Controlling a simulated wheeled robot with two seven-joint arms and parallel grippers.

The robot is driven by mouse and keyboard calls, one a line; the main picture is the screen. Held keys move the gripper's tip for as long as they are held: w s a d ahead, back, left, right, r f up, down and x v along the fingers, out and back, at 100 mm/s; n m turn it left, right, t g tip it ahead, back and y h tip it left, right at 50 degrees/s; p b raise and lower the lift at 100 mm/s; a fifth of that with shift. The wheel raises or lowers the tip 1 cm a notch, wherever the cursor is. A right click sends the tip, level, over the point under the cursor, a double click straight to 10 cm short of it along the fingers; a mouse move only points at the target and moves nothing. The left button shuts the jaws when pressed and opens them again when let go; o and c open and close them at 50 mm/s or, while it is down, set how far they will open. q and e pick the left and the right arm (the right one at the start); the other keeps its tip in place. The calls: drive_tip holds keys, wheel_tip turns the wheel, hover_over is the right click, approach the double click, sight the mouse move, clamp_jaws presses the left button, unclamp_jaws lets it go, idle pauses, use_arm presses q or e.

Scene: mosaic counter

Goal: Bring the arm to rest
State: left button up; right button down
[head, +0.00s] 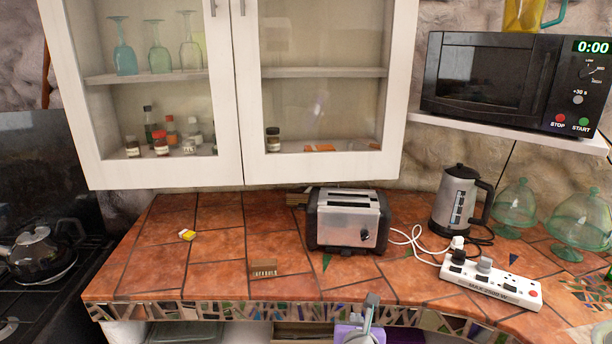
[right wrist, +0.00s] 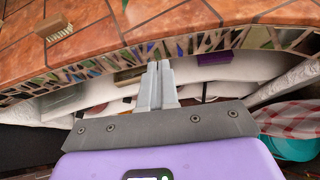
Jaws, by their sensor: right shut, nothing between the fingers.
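My right gripper (head: 371,303) shows at the bottom of the head view, in front of the counter's mosaic edge. In the right wrist view its two grey fingers (right wrist: 155,72) are together with nothing between them. They point toward the mosaic edge and the shelf space under the counter. My left gripper is not in view.
A glass-door cabinet (head: 240,90) hangs above; a microwave (head: 490,80) sits right. The front left counter is mostly clear.

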drive_tip(key=s+d+f+n+g+y+p, duration=0.1)
drive_tip(key=s+f+n+g, duration=0.1)
drive_tip(key=f+n, duration=0.75)
drive_tip(key=s+f+n+g+y+p, duration=0.1)
drive_tip(key=s+f+n+g, duration=0.1)
drive_tip(key=f+n, duration=0.75)
use_arm(q)
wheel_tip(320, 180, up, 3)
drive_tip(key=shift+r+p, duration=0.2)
drive_tip(key=shift+p, duration=0.5)
use_arm(e)
drive_tip(key=s+a+f+n+g+y, duration=0.2)
drive_tip(key=s+f+n+g, duration=0.5)
drive_tip(key=s+f+n, duration=0.8)
drive_tip(key=s+f+y, duration=0.1)
drive_tip(key=s, duration=0.3)
drive_tip(key=shift+f+n+y, duration=0.15)
drive_tip(key=shift+n+y, duration=0.15)
drive_tip(key=shift+a, duration=0.1)
